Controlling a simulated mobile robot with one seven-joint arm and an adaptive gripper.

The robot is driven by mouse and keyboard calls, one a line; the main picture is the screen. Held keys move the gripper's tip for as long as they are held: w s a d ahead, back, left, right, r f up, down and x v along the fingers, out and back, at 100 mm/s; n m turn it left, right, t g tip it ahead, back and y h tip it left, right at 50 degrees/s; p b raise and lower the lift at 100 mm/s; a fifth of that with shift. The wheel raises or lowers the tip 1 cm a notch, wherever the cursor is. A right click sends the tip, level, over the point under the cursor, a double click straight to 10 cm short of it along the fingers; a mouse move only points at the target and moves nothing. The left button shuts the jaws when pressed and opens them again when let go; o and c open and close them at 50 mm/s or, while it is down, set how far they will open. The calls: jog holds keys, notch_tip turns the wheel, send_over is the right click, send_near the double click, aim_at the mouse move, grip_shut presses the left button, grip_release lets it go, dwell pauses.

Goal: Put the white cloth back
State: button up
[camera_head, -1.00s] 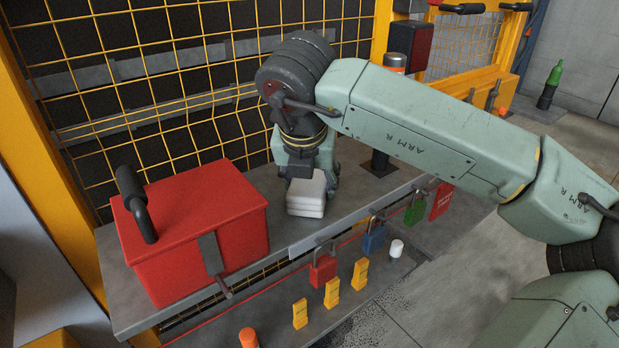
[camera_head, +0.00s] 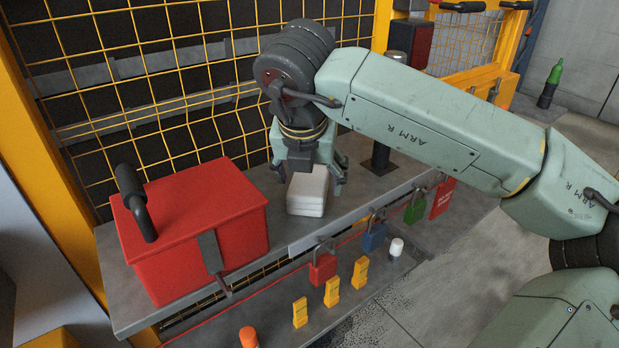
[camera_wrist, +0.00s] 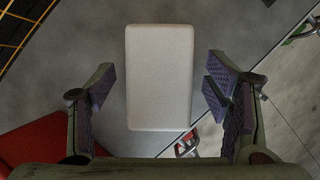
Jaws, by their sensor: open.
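The white cloth (camera_head: 308,192) is a small folded white block lying on the grey shelf (camera_head: 262,262), to the right of the red box. My gripper (camera_head: 312,176) is just above and behind it, pointing down. In the wrist view the cloth (camera_wrist: 160,78) lies between the two spread fingers of my gripper (camera_wrist: 160,92), with a visible gap on each side. The fingers do not touch it. How high the fingertips are above the shelf is hard to tell.
A red box (camera_head: 190,225) with a black handle stands at left. Padlocks, including a red one (camera_head: 322,267) and a blue one (camera_head: 374,237), hang along the shelf's front edge. Yellow mesh (camera_head: 150,90) rises behind. A dark post (camera_head: 381,158) stands right of my gripper.

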jog(key=b+v, duration=0.1)
jog(key=v, duration=1)
jog(key=shift+s, duration=0.15)
